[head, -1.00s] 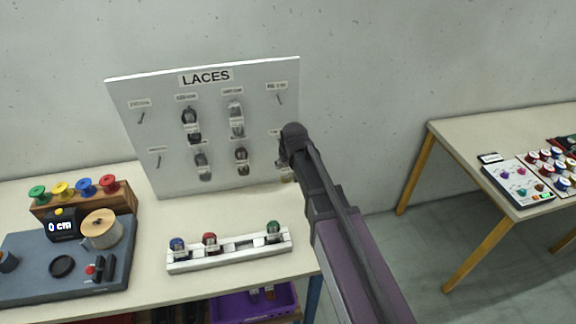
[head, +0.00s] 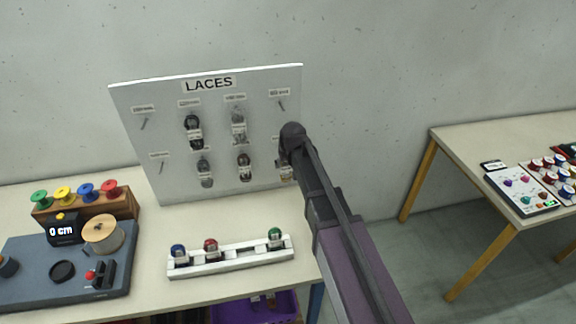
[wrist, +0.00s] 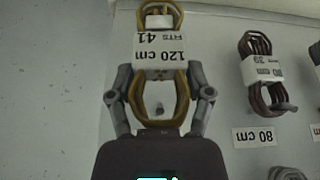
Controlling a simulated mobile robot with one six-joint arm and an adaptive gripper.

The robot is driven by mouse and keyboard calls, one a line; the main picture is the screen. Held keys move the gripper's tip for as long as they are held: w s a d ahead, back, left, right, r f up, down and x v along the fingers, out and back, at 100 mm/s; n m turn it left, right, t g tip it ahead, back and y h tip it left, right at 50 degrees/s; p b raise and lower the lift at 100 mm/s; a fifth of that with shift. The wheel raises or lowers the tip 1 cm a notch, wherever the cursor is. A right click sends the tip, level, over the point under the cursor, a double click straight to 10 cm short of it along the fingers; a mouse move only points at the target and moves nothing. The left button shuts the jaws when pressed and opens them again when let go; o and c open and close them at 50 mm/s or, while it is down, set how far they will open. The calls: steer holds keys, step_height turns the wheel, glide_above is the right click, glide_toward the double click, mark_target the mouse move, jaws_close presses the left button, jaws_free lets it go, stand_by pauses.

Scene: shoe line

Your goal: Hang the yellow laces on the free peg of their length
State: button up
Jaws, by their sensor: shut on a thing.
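The yellow laces (wrist: 183,98) are a looped bundle with a white band reading "120 cm, FITS 41", upside down in the wrist view. My gripper (wrist: 160,100) is shut on them, one finger on each side. A small grey tip, perhaps a peg, shows through the loop; I cannot tell whether the loop is around it. In the head view my gripper is at the lower right of the LACES board (head: 222,107), mostly hidden by my arm. Bare pegs show at top left (head: 144,123), top right (head: 282,104) and lower left (head: 160,168). Their labels are too small to read.
Dark lace bundles (head: 194,132) hang on several middle pegs. In the wrist view a brown bundle (wrist: 262,75) hangs beside my gripper, near an "80 cm" label (wrist: 255,137). Below the board stands a white rack (head: 230,259) with three coloured items.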

steer(key=shift+w+a+f+b, duration=0.15)
steer(key=shift+w+a, duration=0.05)
steer(key=shift+w, duration=0.5)
steer(key=shift+w+a+f+b, duration=0.2)
steer(key=shift+w, duration=0.5)
steer(key=shift+w+a+f+b, duration=0.15)
steer(key=shift+w+a, duration=0.05)
steer(key=shift+w, duration=0.5)
steer(key=shift+w, duration=0.1)
steer(key=o, duration=1.1)
steer(key=shift+c, duration=0.2)
steer(key=shift+s, duration=0.2)
